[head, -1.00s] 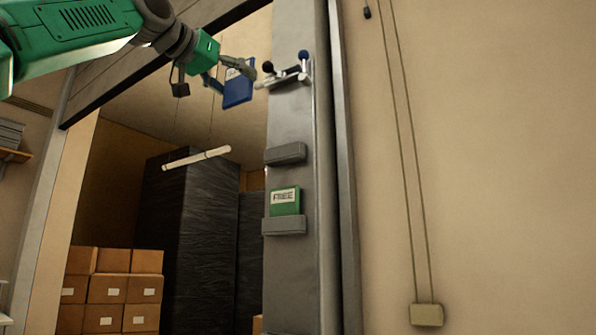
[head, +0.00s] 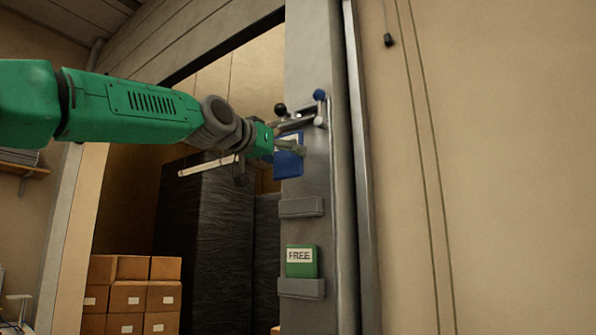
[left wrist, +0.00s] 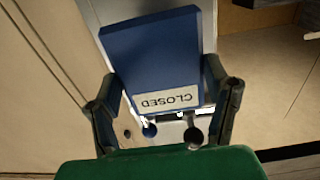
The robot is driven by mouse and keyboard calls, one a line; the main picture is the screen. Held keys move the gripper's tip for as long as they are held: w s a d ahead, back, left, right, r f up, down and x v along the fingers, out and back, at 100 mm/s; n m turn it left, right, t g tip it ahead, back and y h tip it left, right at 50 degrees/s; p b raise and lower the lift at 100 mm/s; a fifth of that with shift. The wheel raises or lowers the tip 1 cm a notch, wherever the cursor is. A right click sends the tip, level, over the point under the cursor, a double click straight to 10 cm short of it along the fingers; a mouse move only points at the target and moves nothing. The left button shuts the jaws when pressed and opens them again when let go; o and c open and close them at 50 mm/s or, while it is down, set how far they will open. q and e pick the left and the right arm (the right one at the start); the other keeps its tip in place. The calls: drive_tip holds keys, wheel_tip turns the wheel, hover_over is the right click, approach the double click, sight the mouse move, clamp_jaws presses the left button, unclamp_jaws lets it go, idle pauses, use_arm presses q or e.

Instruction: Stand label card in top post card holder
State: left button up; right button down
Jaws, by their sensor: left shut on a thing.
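A blue label card (head: 288,166) with a white patch is held upright by my left gripper (head: 285,147) in front of the grey post. In the left wrist view the card (left wrist: 155,55) reads CLOSED upside down, between the two fingers of my left gripper (left wrist: 160,80). The upper grey card holder (head: 300,207) on the post is empty and sits just below the card, apart from it. A lower holder (head: 301,288) carries a green card (head: 301,261) reading FREE. My right gripper is not in view.
A bracket with a black knob and a blue knob (head: 319,95) juts from the grey post (head: 318,60) above the card. Stacked cartons (head: 130,295) and dark wrapped stacks (head: 205,235) stand behind the doorway.

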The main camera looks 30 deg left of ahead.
sight(285, 155)
use_arm(q)
drive_tip(key=w+p, duration=0.3)
drive_tip(key=shift+r+p, duration=0.1)
drive_tip(key=shift+p, duration=0.25)
drive_tip(key=w, duration=0.1)
drive_tip(key=w+p, duration=0.1)
drive_tip(key=w, duration=0.1)
drive_tip(key=shift+d+f, duration=0.15)
drive_tip(key=shift+f, duration=0.05)
wheel_tip(285, 155, down, 3)
drive_tip(key=shift+w+r+b, duration=0.15)
drive_tip(key=shift+b, duration=0.15)
drive_tip(key=shift+s+f, duration=0.25)
drive_tip(key=shift+f, duration=0.2)
wheel_tip(285, 155, down, 3)
drive_tip(key=shift+d+f, duration=0.1)
drive_tip(key=shift+f, duration=0.05)
drive_tip(key=shift+w+f, duration=0.1)
drive_tip(key=shift+f, duration=0.05)
